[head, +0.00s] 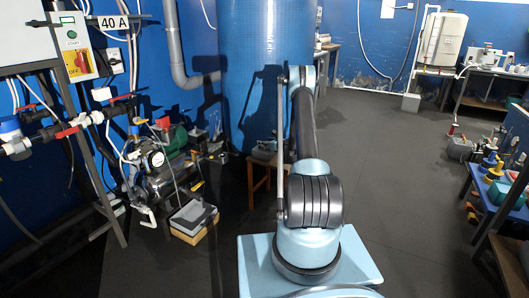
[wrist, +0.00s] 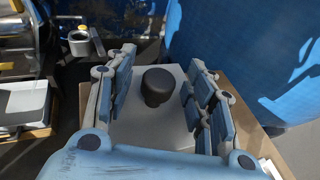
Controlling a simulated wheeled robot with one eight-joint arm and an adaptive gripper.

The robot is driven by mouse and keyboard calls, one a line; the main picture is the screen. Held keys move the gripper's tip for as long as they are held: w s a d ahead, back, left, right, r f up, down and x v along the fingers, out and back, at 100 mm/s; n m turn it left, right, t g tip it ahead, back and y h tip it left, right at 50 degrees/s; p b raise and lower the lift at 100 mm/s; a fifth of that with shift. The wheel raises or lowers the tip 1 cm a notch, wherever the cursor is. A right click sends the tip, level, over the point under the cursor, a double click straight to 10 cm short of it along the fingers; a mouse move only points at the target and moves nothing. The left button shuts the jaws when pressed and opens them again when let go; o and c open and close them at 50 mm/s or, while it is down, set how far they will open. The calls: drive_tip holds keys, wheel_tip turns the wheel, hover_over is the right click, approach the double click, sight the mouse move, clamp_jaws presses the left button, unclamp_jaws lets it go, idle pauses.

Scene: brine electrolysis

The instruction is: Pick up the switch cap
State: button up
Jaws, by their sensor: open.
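The switch cap (wrist: 157,87), a dark rounded knob, stands on top of a light grey box (wrist: 150,122) in the wrist view. My gripper (wrist: 163,58) is open, with one finger on each side of the cap. I see gaps between the cap and both fingers, and nothing is held. In the head view the grey box (head: 264,149) sits on a small wooden stand (head: 263,172) behind my arm. The cap is too small to make out there, and my gripper is not clearly visible.
A large blue tank (head: 268,70) stands right behind the stand and fills the wrist view's upper right (wrist: 240,50). Pump equipment (head: 160,165) and a box with a grey top (head: 194,217) are to the left. Open floor (head: 385,150) lies to the right.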

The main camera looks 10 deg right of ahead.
drive_tip(key=shift+w+a, duration=0.2)
drive_tip(key=shift+a, duration=0.1)
drive_tip(key=shift+d, duration=0.1)
clamp_jaws()
